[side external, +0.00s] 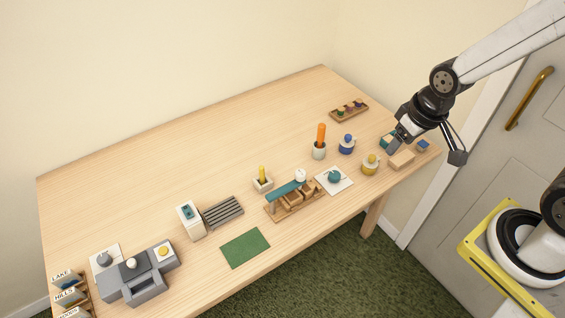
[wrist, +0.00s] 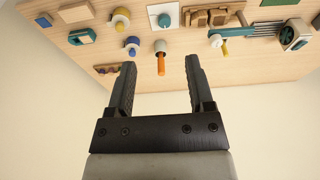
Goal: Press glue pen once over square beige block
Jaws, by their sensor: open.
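A tall orange pen-like stick (side external: 321,133) stands upright in a small pale cup (side external: 319,152); a shorter yellow stick (side external: 262,171) stands in a pale square holder. I cannot tell for certain which is the glue pen. A beige block (side external: 401,160) lies near the table's right corner, and also shows at the top left of the wrist view (wrist: 76,12). My gripper (side external: 427,150) is above that corner, open and empty. In the wrist view, the orange stick (wrist: 161,64) appears between my open fingers (wrist: 160,68), but is farther away and apart from them.
Teal (wrist: 82,36) and blue (side external: 423,146) blocks lie near the beige one. Blue (side external: 347,145) and yellow (side external: 370,164) knobbed pieces stand near the cup. A wooden rack (side external: 296,202), white card (side external: 334,180) and small peg tray (side external: 349,110) are close by. The back left table is clear.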

